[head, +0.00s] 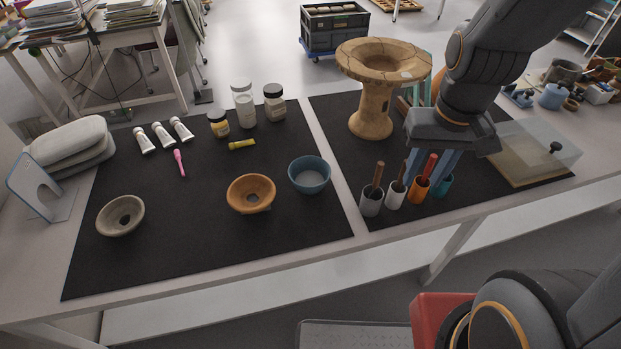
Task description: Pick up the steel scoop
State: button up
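Several small cup-shaped pieces with upright handles stand in a row at the front of the right mat. The leftmost is grey and metal-looking with a brown handle, and seems to be the steel scoop (371,203). To its right stand a white one (395,197), an orange one (418,188) and a teal one (442,187). My gripper (430,176) points down over the orange and teal ones, right of the grey one. Its two blue fingers are apart, with a red handle (431,163) showing between them. I cannot tell whether they touch it. The teal one is partly hidden.
A cracked tan pedestal bowl (372,115) stands tall behind the row. A clear box (535,152) lies right of my gripper. A blue bowl (309,175) and an orange bowl (251,194) stand to the left. The front of the left mat (190,255) is clear.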

aim_at(375, 188)
jog(key=u, duration=2.65)
jog(key=k, duration=1)
jog(key=z, duration=1.45)
jog(key=i, duration=0.5)
